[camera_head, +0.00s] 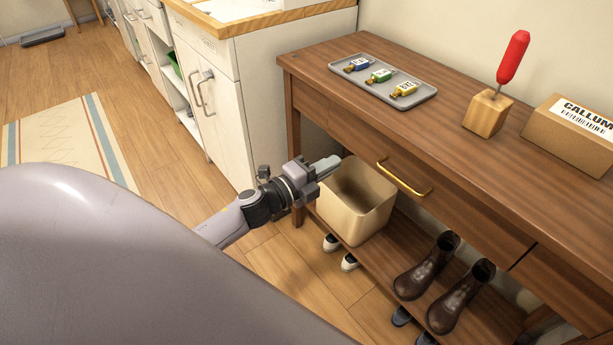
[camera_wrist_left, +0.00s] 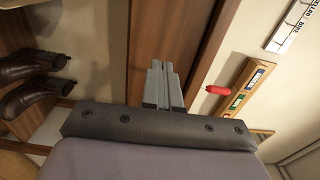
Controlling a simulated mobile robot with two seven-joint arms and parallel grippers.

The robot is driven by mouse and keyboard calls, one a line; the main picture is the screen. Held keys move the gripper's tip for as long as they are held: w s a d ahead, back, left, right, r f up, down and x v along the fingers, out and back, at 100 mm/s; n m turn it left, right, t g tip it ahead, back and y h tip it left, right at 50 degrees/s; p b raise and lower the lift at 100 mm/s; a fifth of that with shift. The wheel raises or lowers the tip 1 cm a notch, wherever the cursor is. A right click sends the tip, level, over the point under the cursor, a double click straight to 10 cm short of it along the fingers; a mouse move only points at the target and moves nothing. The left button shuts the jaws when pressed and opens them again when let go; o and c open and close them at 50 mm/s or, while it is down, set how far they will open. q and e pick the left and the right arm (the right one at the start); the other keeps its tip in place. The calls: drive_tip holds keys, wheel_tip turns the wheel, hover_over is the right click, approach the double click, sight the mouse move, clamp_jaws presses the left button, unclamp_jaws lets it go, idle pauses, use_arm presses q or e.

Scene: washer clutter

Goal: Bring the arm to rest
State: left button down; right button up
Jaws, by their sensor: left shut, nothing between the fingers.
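My left gripper (camera_head: 328,165) is shut and empty. In the head view it is in front of the wooden console table's left end, over the rim of a beige bin (camera_head: 370,222) on the lower shelf. Its forearm comes in from the left, low in front of the table. In the left wrist view the closed fingers (camera_wrist_left: 156,68) point at the wooden furniture, with nothing between them. My right gripper is in neither view.
The console table (camera_head: 450,135) has a brass-handled drawer (camera_head: 404,181). Brown boots (camera_head: 428,268) stand below. White cabinets (camera_head: 215,100) are left.

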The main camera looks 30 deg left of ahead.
use_arm(q)
drive_tip(key=s+d+f+n+g+y, duration=0.1)
drive_tip(key=s+d+f+n+g, duration=0.1)
drive_tip(key=s+f+n, duration=0.35)
drive_tip(key=s+d+f+n+g+y, duration=0.1)
drive_tip(key=s+d+f+n+g, duration=0.15)
drive_tip(key=s+n, duration=0.55)
drive_tip(key=s+d+f+n+g+y, duration=0.1)
drive_tip(key=s+d+f+n+g, duration=0.25)
drive_tip(key=s, duration=0.55)
wheel_tip(320, 180, up, 13)
drive_tip(key=s+a+n+t+p, duration=0.1)
drive_tip(key=n+p, duration=0.1)
drive_tip(key=p, duration=1.3)
drive_tip(key=shift+s+a+f+p, duration=0.2)
drive_tip(key=shift+a+p, duration=0.05)
drive_tip(key=shift+p, duration=0.1)
